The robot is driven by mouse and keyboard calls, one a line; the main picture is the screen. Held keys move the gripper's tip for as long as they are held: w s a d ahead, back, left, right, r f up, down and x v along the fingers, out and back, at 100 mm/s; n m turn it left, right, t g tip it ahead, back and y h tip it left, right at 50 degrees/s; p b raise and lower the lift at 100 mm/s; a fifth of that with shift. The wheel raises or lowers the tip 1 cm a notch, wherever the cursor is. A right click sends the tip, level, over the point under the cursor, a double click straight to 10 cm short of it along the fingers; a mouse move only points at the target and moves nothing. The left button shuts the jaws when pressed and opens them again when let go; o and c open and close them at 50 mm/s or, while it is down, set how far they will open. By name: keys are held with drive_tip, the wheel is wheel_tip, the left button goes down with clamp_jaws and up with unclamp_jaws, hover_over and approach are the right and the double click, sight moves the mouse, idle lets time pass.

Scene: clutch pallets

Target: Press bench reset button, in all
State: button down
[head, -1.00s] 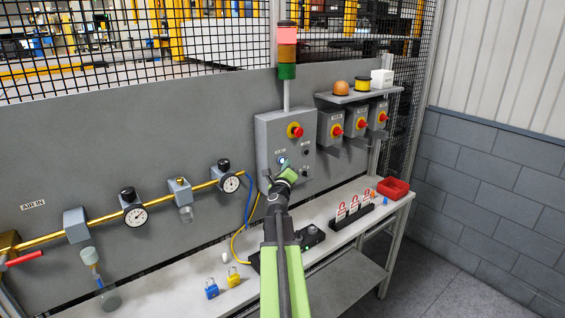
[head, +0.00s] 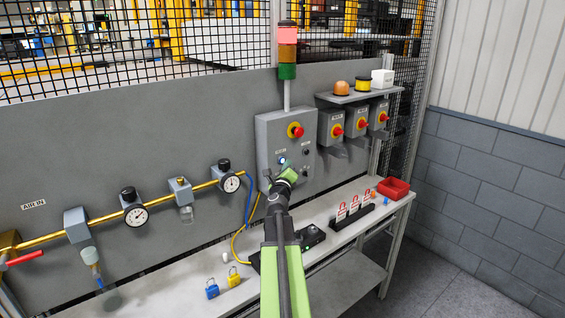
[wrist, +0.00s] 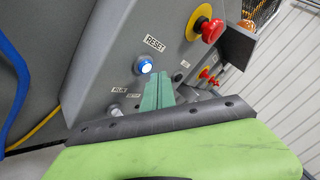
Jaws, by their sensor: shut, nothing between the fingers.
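The bench reset button is a round button with a lit blue-white face on the grey control box (head: 272,130). It shows in the head view (head: 282,161) and, under a RESET label (wrist: 154,43), in the wrist view (wrist: 144,65). My gripper (wrist: 166,77) is shut and empty, its green fingers together. In the wrist view the fingertips are just right of and below the button; whether they touch the panel cannot be told. In the head view my gripper (head: 284,176) is in front of the lower part of the box, below the button.
A red emergency stop (head: 296,130) is above the button on the same box. A selector (wrist: 116,110) is below it. Red-and-yellow switches (head: 337,130) are mounted to the right. Gauges and a yellow pipe are left. Padlocks (head: 211,288) and a red bin (head: 393,189) lie on the bench.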

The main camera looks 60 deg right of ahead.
idle(0.6)
drive_tip(key=shift+w+d, duration=0.15)
drive_tip(key=shift+w, duration=0.25)
drive_tip(key=shift+w+d, duration=0.15)
drive_tip(key=shift+w, duration=0.3)
idle(0.6)
drive_tip(key=shift+s, duration=0.1)
drive_tip(key=shift+s+a, duration=0.3)
drive_tip(key=shift+s, duration=0.45)
drive_tip(key=s, duration=0.1)
drive_tip(key=s+a, duration=0.1)
drive_tip(key=s, duration=0.2)
drive_tip(key=shift+s+a, duration=0.3)
drive_tip(key=shift+s, duration=0.1)
idle(0.7)
